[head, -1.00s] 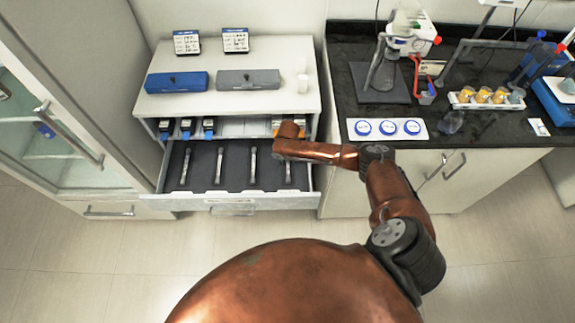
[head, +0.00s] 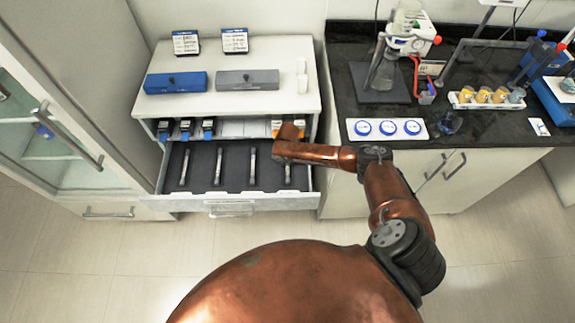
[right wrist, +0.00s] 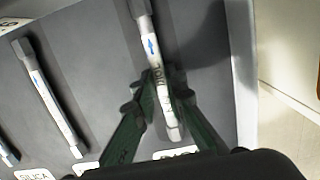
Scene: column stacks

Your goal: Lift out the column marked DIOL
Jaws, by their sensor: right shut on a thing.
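The open drawer (head: 170,182) below the white cabinet top holds columns in a row on dark lining. The rightmost column (head: 288,172) is the one at my right gripper. In the right wrist view this pale column (right wrist: 146,35) has a blue arrow and lettering that seems to read DIOL. The green fingers of my right gripper (right wrist: 161,90) are shut on it from both sides. In the head view my arm hides the fingers and the column's upper end. I cannot tell whether the column is clear of the lining. My left gripper is not in view.
Another column (right wrist: 48,95) lies left of the held one, near a SILICA label (right wrist: 34,173). The drawer's side wall (right wrist: 242,80) is close on the right. A shelf with blue-ended items (head: 186,124) is above the drawer. The black bench (head: 475,130) stands to the right.

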